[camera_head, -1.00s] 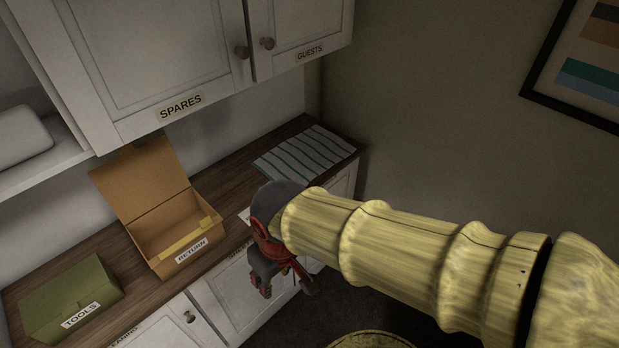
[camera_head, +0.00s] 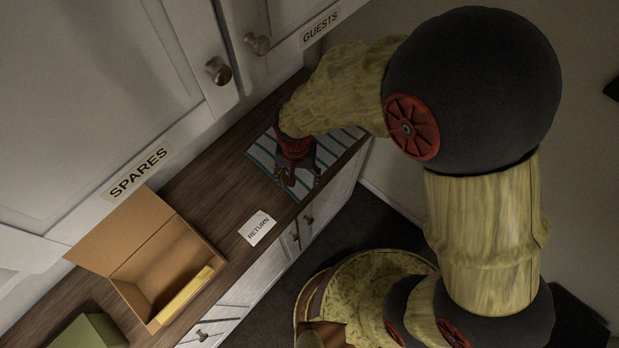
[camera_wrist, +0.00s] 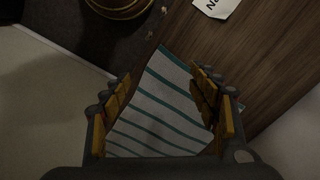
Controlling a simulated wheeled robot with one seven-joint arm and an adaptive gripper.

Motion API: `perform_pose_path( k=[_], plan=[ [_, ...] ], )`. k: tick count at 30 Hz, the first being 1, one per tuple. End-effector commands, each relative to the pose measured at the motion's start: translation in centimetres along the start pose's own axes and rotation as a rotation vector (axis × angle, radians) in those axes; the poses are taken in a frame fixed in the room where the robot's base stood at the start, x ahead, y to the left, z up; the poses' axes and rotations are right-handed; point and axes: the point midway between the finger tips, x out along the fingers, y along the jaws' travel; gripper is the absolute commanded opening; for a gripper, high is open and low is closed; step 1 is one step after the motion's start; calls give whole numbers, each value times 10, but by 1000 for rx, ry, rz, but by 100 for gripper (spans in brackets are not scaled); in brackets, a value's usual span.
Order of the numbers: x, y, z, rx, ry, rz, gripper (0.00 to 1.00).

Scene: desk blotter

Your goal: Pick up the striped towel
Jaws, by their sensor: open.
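The striped towel (camera_head: 263,157) is white with teal stripes and lies flat on the wooden counter at its far end. My gripper (camera_head: 299,184) is over the towel in the head view, pointing down, and my arm hides part of the cloth. In the wrist view the towel (camera_wrist: 160,105) shows between the two yellow-padded fingers of my gripper (camera_wrist: 160,95). The fingers are spread wide with nothing held. I cannot tell the exact height of the fingertips above the cloth.
An open cardboard box (camera_head: 187,259) stands on the counter (camera_head: 205,197), with a RETURN card (camera_head: 258,228) to its right. A green box (camera_head: 88,333) is at the lower left. Upper cabinets (camera_head: 95,90) labelled SPARES and GUESTS hang above the counter.

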Motion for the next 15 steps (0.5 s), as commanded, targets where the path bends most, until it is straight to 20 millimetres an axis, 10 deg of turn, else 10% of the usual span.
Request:
perform_pose_path(
  k=[15],
  plan=[
    [30, 0, 0, 40, 3, -2, 61]
  ],
)
